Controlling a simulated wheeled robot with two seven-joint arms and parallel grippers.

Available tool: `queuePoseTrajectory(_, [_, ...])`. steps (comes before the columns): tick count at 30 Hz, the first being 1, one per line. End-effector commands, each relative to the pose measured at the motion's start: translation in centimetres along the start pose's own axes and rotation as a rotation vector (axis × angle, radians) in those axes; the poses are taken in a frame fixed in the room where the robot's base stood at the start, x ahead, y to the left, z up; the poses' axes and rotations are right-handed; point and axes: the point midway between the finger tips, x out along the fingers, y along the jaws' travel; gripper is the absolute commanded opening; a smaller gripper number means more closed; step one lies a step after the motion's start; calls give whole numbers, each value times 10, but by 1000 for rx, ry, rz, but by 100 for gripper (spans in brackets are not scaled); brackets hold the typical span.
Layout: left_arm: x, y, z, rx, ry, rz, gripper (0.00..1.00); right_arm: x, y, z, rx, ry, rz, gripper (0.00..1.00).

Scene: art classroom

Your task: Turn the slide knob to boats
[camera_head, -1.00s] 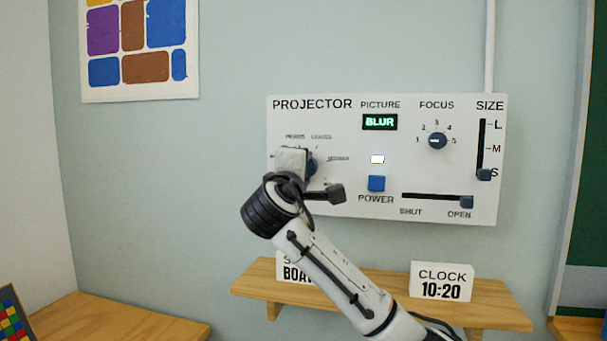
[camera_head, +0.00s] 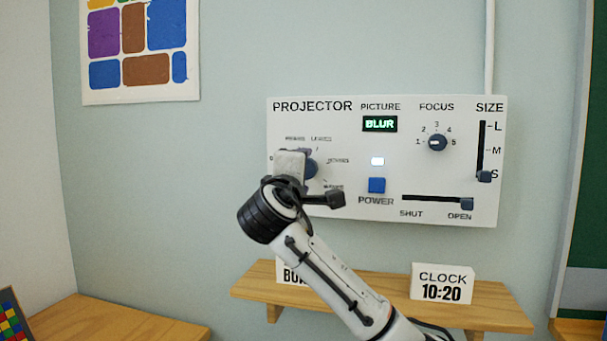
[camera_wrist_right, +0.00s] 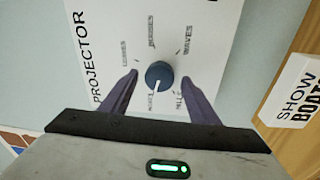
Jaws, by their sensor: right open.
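The slide knob (camera_wrist_right: 159,73) is a round dark blue dial with a white pointer line, on the left of the white projector panel (camera_head: 340,108). In the right wrist view the pointer aims down and slightly left, toward a small blurred label. Labels for leaves, houses and waves ring the knob's other side. My right gripper (camera_wrist_right: 160,79) is open, with one finger on each side of the knob and a gap visible on both sides. In the head view my gripper and wrist hide most of the knob (camera_head: 312,167). My left gripper is not in view.
The panel also holds a focus dial (camera_head: 437,142), a blue power button (camera_head: 377,185), a size slider (camera_head: 484,176) and a shut/open slider (camera_head: 467,204). Below, a wooden shelf (camera_head: 400,302) carries a clock sign (camera_head: 442,284) and a "show boats" sign (camera_wrist_right: 297,95), partly hidden by my arm.

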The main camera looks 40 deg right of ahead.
Motion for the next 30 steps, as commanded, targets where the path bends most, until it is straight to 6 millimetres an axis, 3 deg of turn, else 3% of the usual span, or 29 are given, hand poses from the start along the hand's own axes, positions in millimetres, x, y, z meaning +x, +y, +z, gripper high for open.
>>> queuePoseTrajectory(9, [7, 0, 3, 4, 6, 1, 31, -62, -2, -1, 3, 5, 0, 56])
queuePoseTrajectory(15, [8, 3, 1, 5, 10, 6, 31, -88, -2, 0, 1, 2, -1, 56])
queuePoseTrajectory(30, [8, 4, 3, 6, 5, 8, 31, -93, -1, 0, 0, 0, -1, 56])
